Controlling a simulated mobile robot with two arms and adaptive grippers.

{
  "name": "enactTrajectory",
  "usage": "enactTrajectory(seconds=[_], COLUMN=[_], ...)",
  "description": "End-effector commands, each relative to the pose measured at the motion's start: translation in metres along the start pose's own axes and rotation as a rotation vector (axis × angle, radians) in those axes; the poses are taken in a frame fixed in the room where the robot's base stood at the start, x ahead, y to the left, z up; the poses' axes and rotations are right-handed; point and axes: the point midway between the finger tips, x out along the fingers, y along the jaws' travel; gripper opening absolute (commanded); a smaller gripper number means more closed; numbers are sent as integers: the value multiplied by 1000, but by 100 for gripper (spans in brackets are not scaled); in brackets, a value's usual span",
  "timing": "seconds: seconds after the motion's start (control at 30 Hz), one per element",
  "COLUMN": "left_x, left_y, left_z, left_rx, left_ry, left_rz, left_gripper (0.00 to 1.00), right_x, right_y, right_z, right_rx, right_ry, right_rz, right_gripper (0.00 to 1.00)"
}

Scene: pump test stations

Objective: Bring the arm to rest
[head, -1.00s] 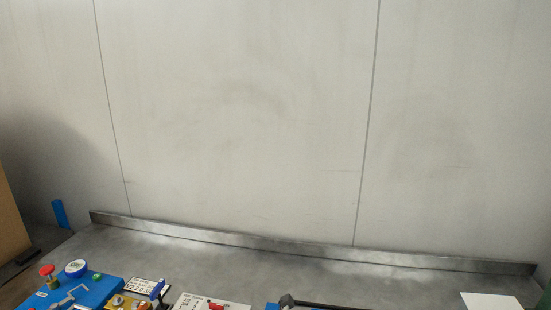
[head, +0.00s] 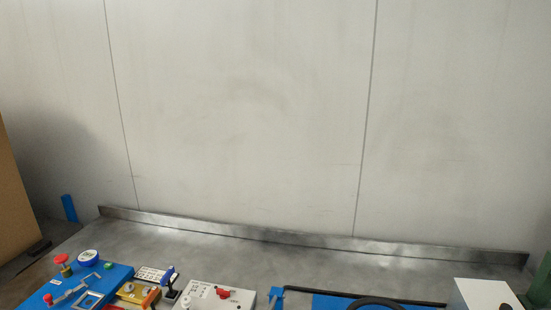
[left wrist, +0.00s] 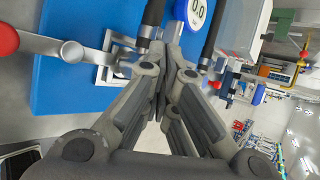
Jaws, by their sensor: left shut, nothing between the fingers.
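My left gripper (left wrist: 168,60) shows in the left wrist view, its two fingers together with nothing between them. Past its fingertips is the blue pump station (left wrist: 75,85), with a metal bracket, a red knob (left wrist: 6,40) and a round gauge reading 0.0 (left wrist: 199,12). I cannot tell whether the fingers touch any of it. Neither gripper shows in the head view.
A grey bench (head: 330,268) with a low metal back rail (head: 310,238) runs along a pale wall. A white box with a red switch (head: 215,297), a blue-handled valve (head: 169,277) and a white block (head: 485,293) stand along the bottom. A brown panel (head: 15,200) is at far left.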

Motion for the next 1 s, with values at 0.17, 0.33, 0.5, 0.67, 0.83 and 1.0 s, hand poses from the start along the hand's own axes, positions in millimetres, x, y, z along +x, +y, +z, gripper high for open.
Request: enactTrajectory(seconds=[0.17,0.33,0.5,0.67,0.83,1.0], left_x=[-8,-26,-51,-81,-122,-165], left_y=[-8,-4,26,76,146,206], left_z=[-24,-38,-44,-52,-73,-102], left_rx=[-246,-627,-1057,-1477,-1919,-2249], left_ry=[5,-23,-92,-206,-394,-611], left_rz=[-32,-51,-41,-9,47,97], left_gripper=[0,0,0,0,0,0], right_x=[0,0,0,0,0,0], right_y=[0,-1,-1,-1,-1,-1], right_z=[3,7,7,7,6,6], right_rx=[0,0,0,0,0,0], right_ry=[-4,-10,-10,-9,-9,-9], right_rz=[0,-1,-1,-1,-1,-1], right_gripper=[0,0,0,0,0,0])
